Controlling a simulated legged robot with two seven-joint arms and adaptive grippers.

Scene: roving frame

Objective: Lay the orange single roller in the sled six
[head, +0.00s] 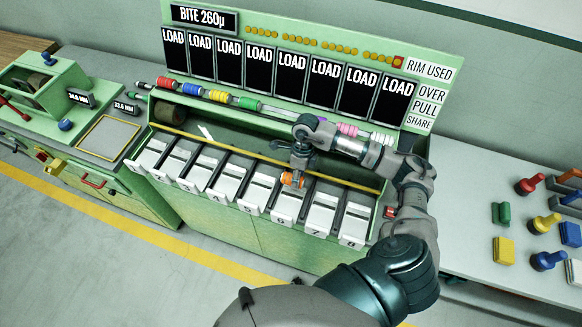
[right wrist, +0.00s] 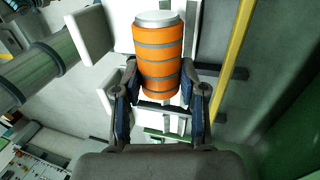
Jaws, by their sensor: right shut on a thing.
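The orange roller (head: 292,180) shows at the back end of sled six (head: 287,206), which has a 6 on its front. In the right wrist view the orange roller (right wrist: 158,60) has grey bands and a pale end cap. My right gripper (head: 297,168) reaches down over the sled row and is shut on the roller. In the right wrist view the fingers (right wrist: 160,100) stand on both sides of its near end. I cannot tell whether the roller touches the sled. My left gripper is not in view.
Sled five (head: 257,193) and sled seven (head: 324,213) flank sled six. A yellow rail (head: 240,150) runs behind the sleds. Colored rollers (head: 218,96) sit on a bar below the LOAD screens (head: 292,72). Colored knobs and blocks (head: 503,250) stand on the right table.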

